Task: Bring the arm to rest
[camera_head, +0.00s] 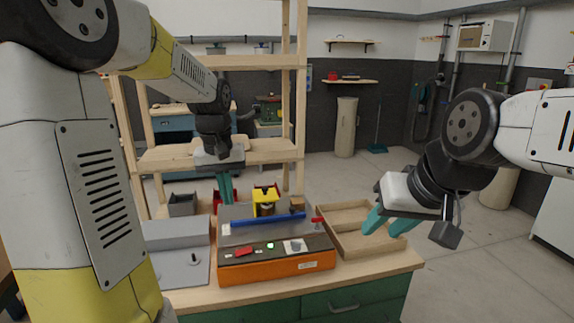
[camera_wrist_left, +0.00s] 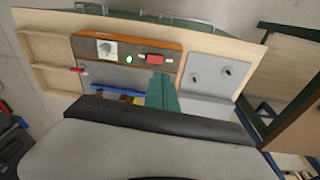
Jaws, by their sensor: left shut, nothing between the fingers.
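My left gripper (camera_head: 225,187) is shut and empty, its teal fingers pointing down above the back left of the orange machine (camera_head: 290,268) on the bench. In the left wrist view its fingers (camera_wrist_left: 162,92) are together, with nothing between them, and the machine's panel (camera_wrist_left: 155,45) lies beyond. My right gripper (camera_head: 388,222) hangs over the right side of the bench, near the wooden tray (camera_head: 352,243). Its two teal fingers are apart and nothing shows between them.
The machine carries a blue bar (camera_head: 268,224), a yellow part (camera_head: 265,195) and a red-handled lever (camera_head: 317,220). A grey plate (camera_head: 180,268) lies left of it. A grey bin (camera_head: 183,205) stands behind. A wooden shelf frame (camera_head: 275,150) rises at the bench's back. Floor to the right is open.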

